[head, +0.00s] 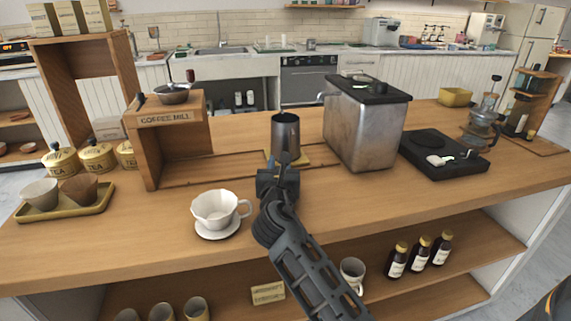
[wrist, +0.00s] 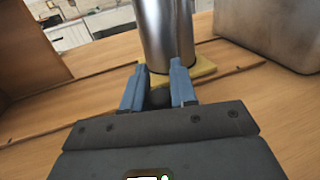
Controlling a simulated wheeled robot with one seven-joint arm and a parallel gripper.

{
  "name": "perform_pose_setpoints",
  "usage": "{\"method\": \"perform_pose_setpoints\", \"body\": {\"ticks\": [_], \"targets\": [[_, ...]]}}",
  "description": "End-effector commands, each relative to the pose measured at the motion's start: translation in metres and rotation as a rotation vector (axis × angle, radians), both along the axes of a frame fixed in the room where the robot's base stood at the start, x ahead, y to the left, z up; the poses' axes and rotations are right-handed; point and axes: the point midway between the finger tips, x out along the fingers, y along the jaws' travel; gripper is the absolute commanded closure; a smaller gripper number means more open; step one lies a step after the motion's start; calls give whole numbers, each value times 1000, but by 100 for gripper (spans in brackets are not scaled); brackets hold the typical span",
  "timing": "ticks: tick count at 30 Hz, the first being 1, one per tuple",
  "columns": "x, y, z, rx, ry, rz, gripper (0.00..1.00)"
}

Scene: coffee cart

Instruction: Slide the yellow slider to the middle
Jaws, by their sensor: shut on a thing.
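The yellow slider (head: 304,158) is a flat plate under a tall metal cup (head: 286,132), right of the coffee mill on a wooden rail (head: 215,168). The cup stands upright on it. In the wrist view the slider's yellow plate (wrist: 206,70) shows behind and right of my fingers, with the cup's base (wrist: 168,55) on it. My gripper (head: 280,170) is low at the near side of the slider. Its blue fingers (wrist: 158,76) are shut on a dark rounded knob (wrist: 160,97) at the slider's front. My gripper hides part of the slider in the head view.
The wooden coffee mill stand (head: 172,138) is left of the slider. A large metal machine (head: 366,125) stands close on the right. A white cup (head: 217,208) on a saucer is at the front left. The rail between the mill and the slider looks clear.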

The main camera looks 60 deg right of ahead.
Motion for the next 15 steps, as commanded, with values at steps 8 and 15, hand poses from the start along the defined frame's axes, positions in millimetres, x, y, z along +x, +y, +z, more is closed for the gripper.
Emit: {"method": "perform_pose_setpoints", "body": {"ticks": [8,15], "targets": [[-1,0,0,0,1,-1,56],[-1,0,0,0,1,0,52]]}}
